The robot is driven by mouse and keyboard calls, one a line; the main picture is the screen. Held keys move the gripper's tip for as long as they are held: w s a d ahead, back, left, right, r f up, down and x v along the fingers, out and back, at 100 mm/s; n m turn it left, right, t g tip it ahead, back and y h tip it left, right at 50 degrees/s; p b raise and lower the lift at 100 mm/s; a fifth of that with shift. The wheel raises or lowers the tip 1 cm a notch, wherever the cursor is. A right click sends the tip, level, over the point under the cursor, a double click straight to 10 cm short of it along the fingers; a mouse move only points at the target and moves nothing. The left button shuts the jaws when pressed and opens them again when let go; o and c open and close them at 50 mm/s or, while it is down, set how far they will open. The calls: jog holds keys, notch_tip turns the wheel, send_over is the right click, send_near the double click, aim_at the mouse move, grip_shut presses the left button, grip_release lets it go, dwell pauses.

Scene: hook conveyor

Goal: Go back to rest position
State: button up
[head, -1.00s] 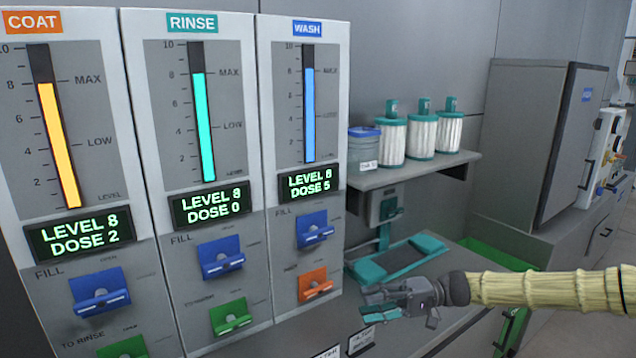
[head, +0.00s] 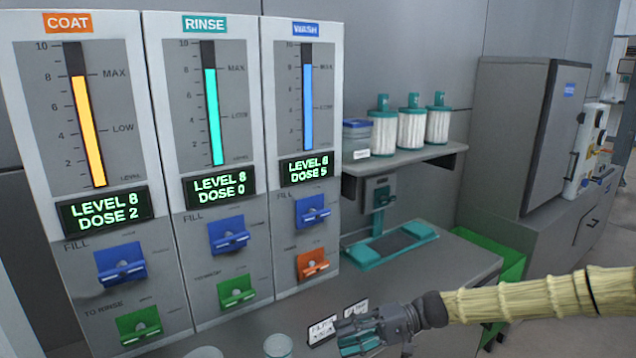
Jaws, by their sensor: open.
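My gripper (head: 352,338) shows at the bottom centre of the head view, at the end of my arm, which reaches in from the right in a pale yellow sleeve. Its teal-tipped fingers point left and are open, with nothing seen between them. It is in front of the counter, below and right of the orange lever (head: 312,264) on the WASH panel (head: 300,150), and apart from it. Small label cards (head: 322,331) stand just behind the fingers and are partly covered by them.
COAT (head: 85,150) and RINSE (head: 210,150) panels stand at the left. A shelf (head: 405,158) holds a blue-lidded tub (head: 356,140) and white cylinders (head: 411,130). A teal-ended fixture (head: 390,246) lies on the counter. A green bin (head: 490,238) and grey cabinet (head: 520,130) are right.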

jog(key=s+a+f+m+h+b, duration=0.15)
jog(key=s+f+h, duration=0.25)
jog(key=s+f, duration=0.8)
jog(key=s+a+f+m+h+b, duration=0.1)
jog(key=s+a+f+h, duration=0.2)
jog(key=s+f, duration=0.85)
jog(key=s+d+f+t+h+b, duration=0.2)
jog(key=s+d+f+h, duration=0.4)
jog(key=s+d+f, duration=0.65)
jog(key=d+f+t+h, duration=0.1)
jog(key=d+h, duration=0.1)
jog(key=d, duration=0.5)
jog(key=shift+s+d+f+n+h+b, duration=0.15)
jog(key=shift+d+f+n+h+b, duration=0.05)
jog(key=shift+d+n+h+b, duration=0.2)
jog(key=shift+a, duration=0.1)
